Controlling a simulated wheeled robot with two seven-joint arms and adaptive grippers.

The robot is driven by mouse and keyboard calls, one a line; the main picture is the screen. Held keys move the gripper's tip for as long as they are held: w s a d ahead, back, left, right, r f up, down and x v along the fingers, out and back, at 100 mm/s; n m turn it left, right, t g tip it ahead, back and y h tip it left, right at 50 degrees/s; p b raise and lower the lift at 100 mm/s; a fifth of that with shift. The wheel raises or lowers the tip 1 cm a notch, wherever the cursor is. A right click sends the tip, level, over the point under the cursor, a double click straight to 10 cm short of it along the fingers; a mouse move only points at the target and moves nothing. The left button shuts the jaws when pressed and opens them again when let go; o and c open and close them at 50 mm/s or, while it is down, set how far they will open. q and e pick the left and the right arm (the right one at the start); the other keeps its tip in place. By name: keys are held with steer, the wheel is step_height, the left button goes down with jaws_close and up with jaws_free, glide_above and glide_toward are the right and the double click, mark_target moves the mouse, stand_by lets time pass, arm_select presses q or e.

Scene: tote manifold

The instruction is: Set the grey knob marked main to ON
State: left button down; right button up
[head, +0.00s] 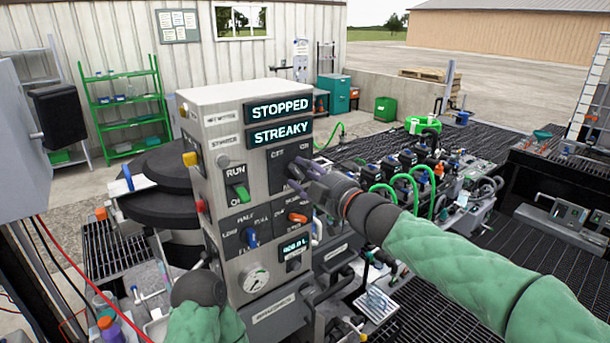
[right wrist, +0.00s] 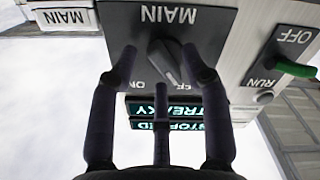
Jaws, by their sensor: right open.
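The grey knob marked MAIN (right wrist: 172,62) is on a dark plate of the control panel (head: 228,140). In the right wrist view, which is upside down, its pale pointer line aims toward the OFF label, with ON at the other side. In the head view my right gripper hides most of the knob. My right gripper (head: 303,178) is open at the plate; it also shows in the right wrist view (right wrist: 160,68), with fingers on either side of the knob. I cannot tell whether they touch it. My left gripper (head: 200,285) is low before the panel, its fingers unclear.
A green RUN/OFF switch (head: 240,192), a blue knob (head: 251,237) and an orange knob (head: 297,217) are close by on the panel. A gauge (head: 256,279) is below. Displays (head: 280,109) read STOPPED and STREAKY. Hoses and fittings (head: 420,185) crowd the bench at right.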

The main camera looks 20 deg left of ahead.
steer(key=shift+a, duration=0.1)
steer(key=shift+c, duration=0.3)
jaws_close()
steer(key=shift+w+r+m+p, duration=0.1)
steer(key=shift+m+p, duration=0.7)
steer(key=shift+p, duration=0.35)
steer(key=m+p, duration=0.7)
steer(key=p, duration=0.1)
steer(key=shift+f+m+p, duration=0.2)
steer(key=shift+m+p, duration=0.95)
steer(key=shift+m, duration=0.05)
steer(key=shift+f+m+p, duration=0.1)
steer(key=shift+m+p, duration=0.85)
steer(key=shift+m, duration=0.45)
